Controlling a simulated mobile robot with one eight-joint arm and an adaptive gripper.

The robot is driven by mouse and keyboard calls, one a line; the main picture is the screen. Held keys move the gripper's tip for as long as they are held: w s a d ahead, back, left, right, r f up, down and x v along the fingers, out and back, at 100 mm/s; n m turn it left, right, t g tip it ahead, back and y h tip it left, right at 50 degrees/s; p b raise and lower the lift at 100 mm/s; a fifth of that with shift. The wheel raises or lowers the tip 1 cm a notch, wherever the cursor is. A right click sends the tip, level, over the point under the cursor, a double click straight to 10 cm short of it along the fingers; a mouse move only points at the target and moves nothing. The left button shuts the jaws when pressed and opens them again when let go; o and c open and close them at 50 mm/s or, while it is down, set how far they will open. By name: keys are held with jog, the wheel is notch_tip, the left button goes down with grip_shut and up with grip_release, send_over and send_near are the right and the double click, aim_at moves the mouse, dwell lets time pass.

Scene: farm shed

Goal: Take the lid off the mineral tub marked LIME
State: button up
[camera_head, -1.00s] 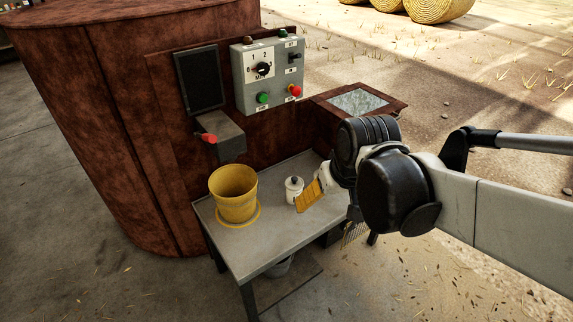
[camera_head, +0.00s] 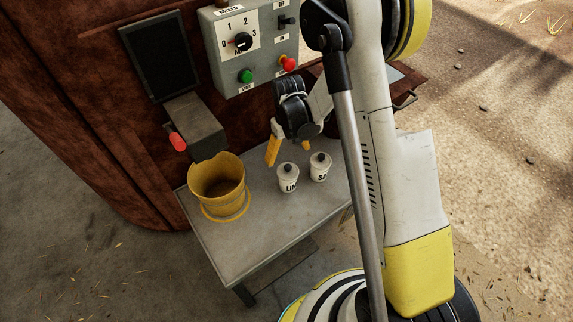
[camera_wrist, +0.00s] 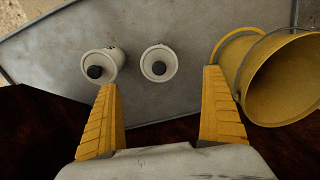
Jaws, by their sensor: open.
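The LIME tub (camera_head: 288,184) is a small white pot on the grey metal table; its label shows only in part. Its pale lid (camera_head: 283,169) with a dark round knob sits on top. In the wrist view the lid (camera_wrist: 149,71) is seen from above, just beyond the space between my fingertips. My gripper (camera_head: 288,157) is open and empty, its yellow fingers pointing down behind and above the tub; in the wrist view the fingers (camera_wrist: 159,80) are spread wide. A similar lidded tub (camera_head: 320,174), its label starting "SA", stands just to the right.
A yellow bucket (camera_head: 217,189) stands left of the tubs on the table (camera_head: 245,240). A grey control box (camera_head: 250,48) and a spout with a red end (camera_head: 197,127) are on the rusty brown machine behind. The table front is clear.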

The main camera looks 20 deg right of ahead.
aim_at(287, 166)
notch_tip(287, 166, down, 4)
jog(key=shift+f+b, duration=0.1)
jog(key=shift+b, duration=0.6)
jog(key=f+b, duration=0.2)
jog(key=f, duration=0.1)
jog(key=f+b, duration=0.1)
jog(key=f, duration=0.1)
jog(key=shift+w, duration=0.35)
jog(key=shift+r, duration=0.1)
jog(key=c, duration=1)
